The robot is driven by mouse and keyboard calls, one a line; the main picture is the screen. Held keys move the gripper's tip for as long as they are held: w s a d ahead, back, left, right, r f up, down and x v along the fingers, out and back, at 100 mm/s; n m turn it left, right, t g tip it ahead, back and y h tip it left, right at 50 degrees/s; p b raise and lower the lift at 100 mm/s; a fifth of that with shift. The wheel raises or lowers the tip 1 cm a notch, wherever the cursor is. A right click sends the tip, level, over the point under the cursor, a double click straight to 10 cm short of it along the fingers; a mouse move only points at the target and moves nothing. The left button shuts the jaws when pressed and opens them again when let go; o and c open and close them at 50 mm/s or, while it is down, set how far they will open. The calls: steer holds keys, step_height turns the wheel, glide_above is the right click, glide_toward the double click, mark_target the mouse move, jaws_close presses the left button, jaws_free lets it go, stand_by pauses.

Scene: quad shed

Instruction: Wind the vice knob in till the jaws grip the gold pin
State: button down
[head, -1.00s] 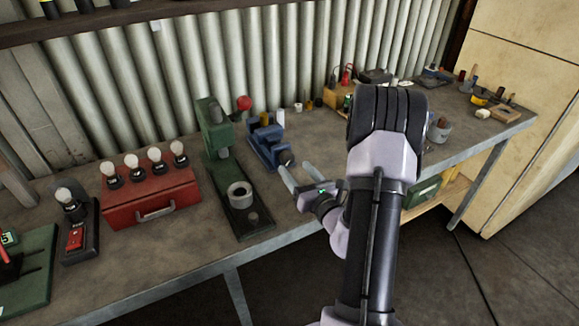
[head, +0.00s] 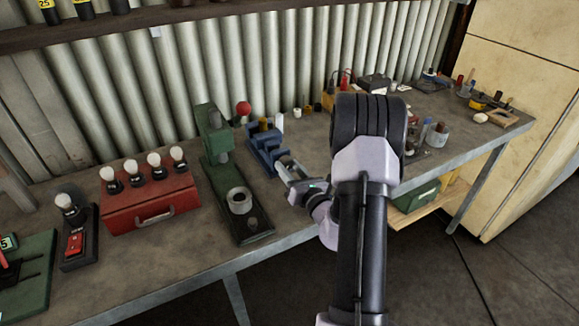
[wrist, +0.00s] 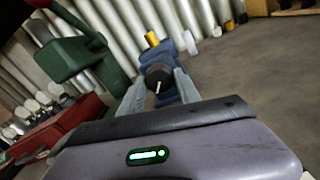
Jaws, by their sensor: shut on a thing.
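The blue vice (head: 262,142) stands on the bench, right of the green press; it also shows in the wrist view (wrist: 168,56). The gold pin (wrist: 152,38) stands upright at the vice and shows small in the head view (head: 263,124). Whether the vice jaws touch it I cannot tell. The vice knob (wrist: 158,77) is dark and round with a pale line on its face, at the near end of the vice. My gripper (wrist: 160,88) is shut on the knob, one finger on each side. In the head view my gripper (head: 284,171) reaches the vice's near end.
The green press (head: 222,165) with a red ball stands close left of the vice. A red box (head: 150,203) with several white-topped pieces is further left. Pots and tools (head: 436,134) lie at the right. The bench between is partly clear.

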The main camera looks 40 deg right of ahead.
steer(key=shift+r+m+p, duration=0.35)
steer(key=shift+m+p, duration=0.35)
steer(key=shift+f+m+p, duration=0.1)
steer(key=shift+m+p, duration=0.2)
steer(key=shift+m, duration=0.2)
steer(key=shift+f, duration=0.2)
steer(key=c, duration=0.9)
jaws_free()
steer(key=shift+o, duration=0.2)
steer(key=shift+s, duration=0.1)
steer(key=v, duration=1.7)
steer(key=shift+s+p, duration=0.15)
steer(key=shift+p, duration=0.2)
